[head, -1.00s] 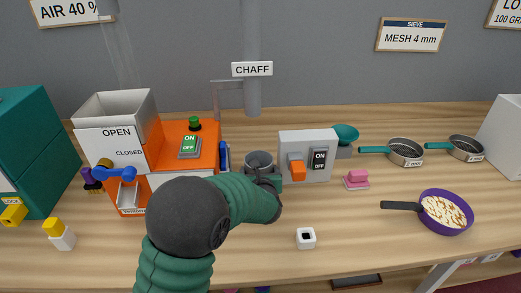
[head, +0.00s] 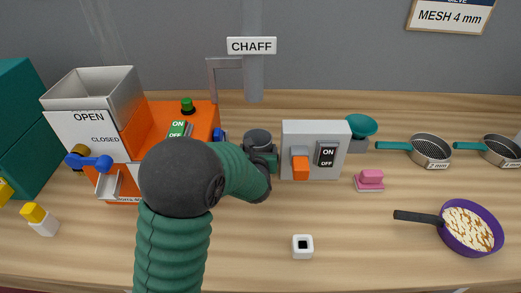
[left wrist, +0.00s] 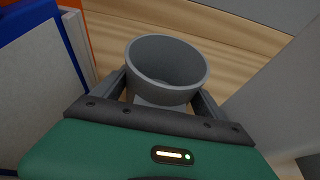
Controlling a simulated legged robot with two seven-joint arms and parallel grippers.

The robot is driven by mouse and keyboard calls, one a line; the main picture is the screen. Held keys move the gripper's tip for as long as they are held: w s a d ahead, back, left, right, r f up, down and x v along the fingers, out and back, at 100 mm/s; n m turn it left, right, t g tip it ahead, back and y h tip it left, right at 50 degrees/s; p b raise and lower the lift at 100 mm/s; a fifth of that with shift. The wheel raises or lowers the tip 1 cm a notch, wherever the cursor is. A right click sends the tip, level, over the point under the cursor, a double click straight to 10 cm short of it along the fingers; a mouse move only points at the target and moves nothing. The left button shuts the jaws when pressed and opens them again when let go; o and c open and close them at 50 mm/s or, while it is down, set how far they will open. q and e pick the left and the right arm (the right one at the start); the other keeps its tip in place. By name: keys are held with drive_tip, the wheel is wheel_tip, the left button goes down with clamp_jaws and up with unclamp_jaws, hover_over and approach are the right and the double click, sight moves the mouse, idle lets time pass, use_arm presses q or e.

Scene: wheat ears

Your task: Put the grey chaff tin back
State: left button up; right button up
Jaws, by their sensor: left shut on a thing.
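The grey chaff tin (head: 258,138) is a round, open-topped cup, upright below the CHAFF sign (head: 251,46) and its grey pipe. In the left wrist view the tin (left wrist: 166,68) stands between the two dark fingers, and its inside looks empty. My left gripper (left wrist: 166,98) is shut on the tin. In the head view my left gripper (head: 260,155) is partly hidden behind my own forearm. I cannot tell whether the tin's base touches the table. My right gripper is not in view.
The orange and white machine (head: 125,130) is close to the left of the tin, and the grey switch box (head: 316,150) close to its right. A pink sponge-like block (head: 370,180), a purple pan (head: 468,228) and a small white cube (head: 302,246) lie on the table. The front middle is mostly clear.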

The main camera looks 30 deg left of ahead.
use_arm(q)
drive_tip(key=shift+s+a+f, duration=0.15)
drive_tip(key=shift+a+f, duration=0.1)
drive_tip(key=shift+a, duration=0.2)
drive_tip(key=o, duration=1.8)
drive_tip(key=shift+a+f, duration=0.1)
drive_tip(key=shift+a, duration=0.2)
drive_tip(key=shift+o, duration=1)
drive_tip(key=shift+w+a+f, duration=0.1)
drive_tip(key=shift+w+a, duration=0.05)
drive_tip(key=shift+w, duration=0.05)
drive_tip(key=shift+d, duration=0.3)
drive_tip(key=shift+d+r, duration=0.25)
drive_tip(key=shift+r, duration=0.05)
drive_tip(key=p+v, duration=0.1)
drive_tip(key=v, duration=1)
drive_tip(key=shift+s+a+r, duration=0.1)
drive_tip(key=shift+s+r, duration=0.05)
drive_tip(key=shift+s, duration=0.05)
drive_tip(key=shift+s+d+r, duration=0.1)
drive_tip(key=shift+s+d, duration=0.1)
drive_tip(key=shift+d, duration=0.15)
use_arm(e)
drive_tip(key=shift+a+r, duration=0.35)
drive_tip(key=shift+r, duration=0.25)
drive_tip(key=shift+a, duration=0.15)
